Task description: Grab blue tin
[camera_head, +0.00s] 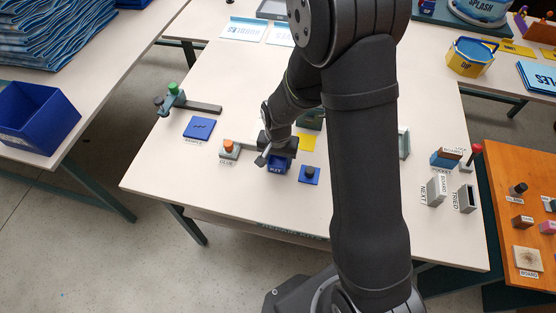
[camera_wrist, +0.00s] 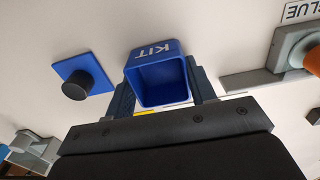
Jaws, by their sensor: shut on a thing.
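The blue tin (camera_head: 278,168), an open-topped square box lettered KIT, stands on the white table in front of my gripper (camera_head: 275,158). The wrist view shows the tin (camera_wrist: 151,53) between the two dark fingers of my gripper (camera_wrist: 160,82), one along each side. The fingers are shut on it. Its inside looks empty in the wrist view. Whether its base touches the table cannot be told. My arm hides part of the table behind it.
A blue plate with a black knob (camera_head: 309,175) lies just right of the tin. An orange-topped grey block (camera_head: 229,149) labelled GLUE is at left. A blue SAMPLE pad (camera_head: 199,127) lies farther left. The table's front-left area is clear.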

